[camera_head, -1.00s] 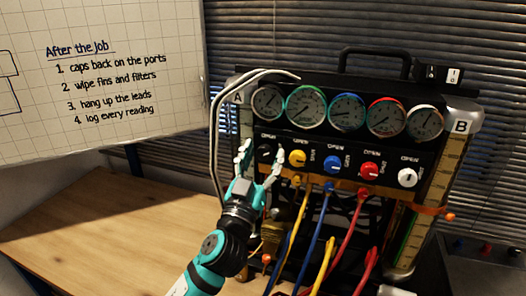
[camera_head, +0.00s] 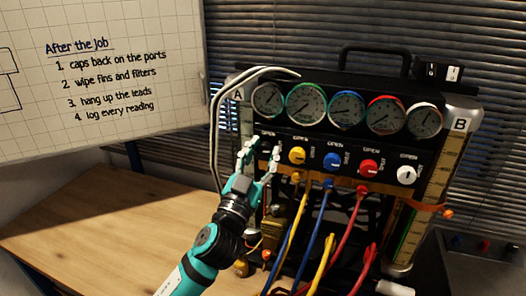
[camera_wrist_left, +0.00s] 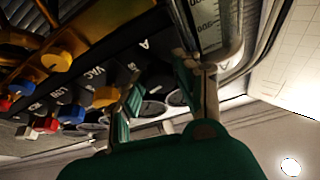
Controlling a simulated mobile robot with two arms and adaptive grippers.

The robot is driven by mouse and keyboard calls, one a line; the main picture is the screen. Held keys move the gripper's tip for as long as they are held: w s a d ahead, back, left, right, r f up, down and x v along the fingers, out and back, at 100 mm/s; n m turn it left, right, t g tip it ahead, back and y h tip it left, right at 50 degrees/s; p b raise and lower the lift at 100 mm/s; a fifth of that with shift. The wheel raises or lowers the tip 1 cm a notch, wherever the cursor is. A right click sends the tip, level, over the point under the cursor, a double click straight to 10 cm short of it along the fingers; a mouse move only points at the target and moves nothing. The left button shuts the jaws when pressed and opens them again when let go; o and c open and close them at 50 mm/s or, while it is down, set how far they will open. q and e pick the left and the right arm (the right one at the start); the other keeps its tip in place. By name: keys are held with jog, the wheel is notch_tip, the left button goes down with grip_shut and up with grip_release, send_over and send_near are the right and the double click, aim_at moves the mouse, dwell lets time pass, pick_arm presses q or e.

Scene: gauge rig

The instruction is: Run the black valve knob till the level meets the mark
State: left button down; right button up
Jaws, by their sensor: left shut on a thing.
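The black valve knob (camera_head: 264,153) is at the left end of the knob row on the black gauge rig (camera_head: 325,143). My left gripper (camera_head: 261,158) is shut on it, with one finger on each side, and hides most of it. In the left wrist view the two fingers (camera_wrist_left: 165,98) stand in front of the dark panel, and the knob is hard to make out. Sight tube A (camera_head: 246,122) is at the rig's left, partly behind my gripper. Sight tube B (camera_head: 440,160) at the right has a scale and green low down. My right gripper is not in view.
Yellow (camera_head: 298,156), blue (camera_head: 332,160), red (camera_head: 368,168) and white (camera_head: 406,174) knobs continue the row below several round gauges. Coloured hoses hang below. Grey hoses (camera_head: 214,130) loop at the left. The wooden bench (camera_head: 110,225) is clear at left.

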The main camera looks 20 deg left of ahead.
pick_arm(q)
jog(key=m, duration=0.1)
jog(key=m+h+p, duration=0.1)
jog(key=m, duration=0.1)
jog(key=shift+r+m+g+h, duration=0.25)
jog(key=shift+m+g+h, duration=0.05)
jog(key=shift+h, duration=0.1)
jog(key=shift+f+m+h+p, duration=0.15)
jog(key=shift+m+h+p, duration=0.3)
jog(key=shift+m, duration=0.25)
jog(key=c, duration=0.9)
grip_release()
jog(key=shift+c, duration=0.2)
jog(key=shift+s+f, duration=0.1)
jog(key=shift+s+a+f, duration=0.1)
jog(key=shift+s+f, duration=0.1)
jog(key=shift+s, duration=0.05)
jog(key=v, duration=1.1)
jog(key=shift+s+r, duration=0.15)
jog(key=shift+s, duration=0.05)
